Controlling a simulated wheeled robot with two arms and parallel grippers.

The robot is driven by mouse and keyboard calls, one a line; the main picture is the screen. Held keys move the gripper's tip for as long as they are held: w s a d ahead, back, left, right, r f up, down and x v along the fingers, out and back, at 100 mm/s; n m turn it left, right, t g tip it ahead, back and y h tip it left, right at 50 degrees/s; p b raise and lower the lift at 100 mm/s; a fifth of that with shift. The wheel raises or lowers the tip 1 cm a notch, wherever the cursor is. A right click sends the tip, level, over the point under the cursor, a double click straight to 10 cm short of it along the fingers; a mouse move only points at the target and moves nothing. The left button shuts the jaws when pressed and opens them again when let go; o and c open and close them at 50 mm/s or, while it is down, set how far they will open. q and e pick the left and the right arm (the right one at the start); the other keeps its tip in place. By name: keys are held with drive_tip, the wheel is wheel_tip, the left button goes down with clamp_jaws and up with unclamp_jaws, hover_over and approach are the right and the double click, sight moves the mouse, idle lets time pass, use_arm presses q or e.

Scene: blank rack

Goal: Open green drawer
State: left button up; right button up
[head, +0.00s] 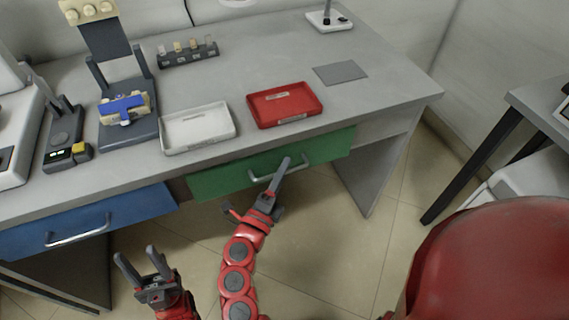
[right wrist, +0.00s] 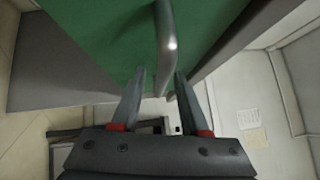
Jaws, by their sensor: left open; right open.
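The green drawer (head: 224,179) sits under the front edge of the grey desk, and its front looks flush with the desk. Its silver bar handle (head: 296,172) crosses the front. My right gripper (head: 284,168) is at the handle, and its fingers hide part of the bar. In the right wrist view the green front (right wrist: 104,52) fills the top, and the handle (right wrist: 166,45) runs between the two spread fingers of my right gripper (right wrist: 162,85). I cannot tell whether a finger touches the bar. My left gripper (head: 140,262) is open and empty, low at the left.
A blue drawer (head: 90,222) with its own handle is to the left. On the desk (head: 262,65) stand a red tray (head: 285,122), a white tray (head: 198,146) and several devices. The floor (head: 335,245) before the green drawer is clear except for my arm.

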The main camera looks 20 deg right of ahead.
clamp_jaws()
idle(1.4)
